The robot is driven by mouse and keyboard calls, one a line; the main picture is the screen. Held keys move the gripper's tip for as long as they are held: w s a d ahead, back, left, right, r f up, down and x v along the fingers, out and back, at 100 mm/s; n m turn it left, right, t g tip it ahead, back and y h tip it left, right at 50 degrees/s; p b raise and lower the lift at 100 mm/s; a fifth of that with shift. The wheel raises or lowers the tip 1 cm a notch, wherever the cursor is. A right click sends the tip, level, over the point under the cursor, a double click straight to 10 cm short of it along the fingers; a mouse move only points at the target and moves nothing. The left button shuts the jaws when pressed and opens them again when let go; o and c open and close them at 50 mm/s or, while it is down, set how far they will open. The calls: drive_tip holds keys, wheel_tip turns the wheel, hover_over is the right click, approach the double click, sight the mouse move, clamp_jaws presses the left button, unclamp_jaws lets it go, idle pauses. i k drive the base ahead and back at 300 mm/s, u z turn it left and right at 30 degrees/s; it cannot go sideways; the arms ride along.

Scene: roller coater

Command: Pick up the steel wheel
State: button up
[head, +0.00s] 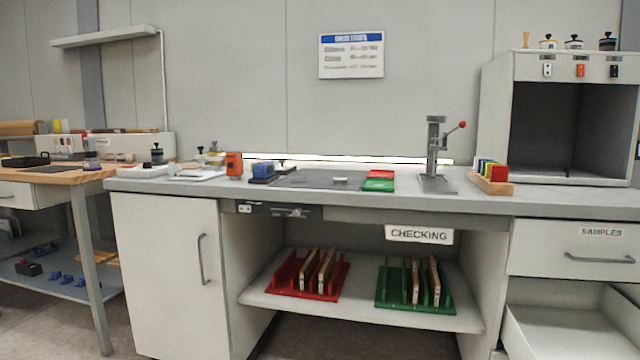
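A small light-grey disc (340,180), which may be the steel wheel, lies on a dark grey mat (305,180) on the long counter. It is too small in the head view to tell its exact shape. My gripper is not in view, and nothing is seen touching the disc.
A red and green pad (379,181) lies right of the disc. Farther right stand a lever press (437,155) and a wooden block of coloured pieces (491,177). Blue (263,171) and orange (234,163) items stand left. The shelf below holds red (285,276) and green (392,290) racks.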

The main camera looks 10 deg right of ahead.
sight(336, 181)
drive_tip(key=u, duration=0.95)
drive_tip(key=i, duration=1.15)
drive_tip(key=z, duration=0.1)
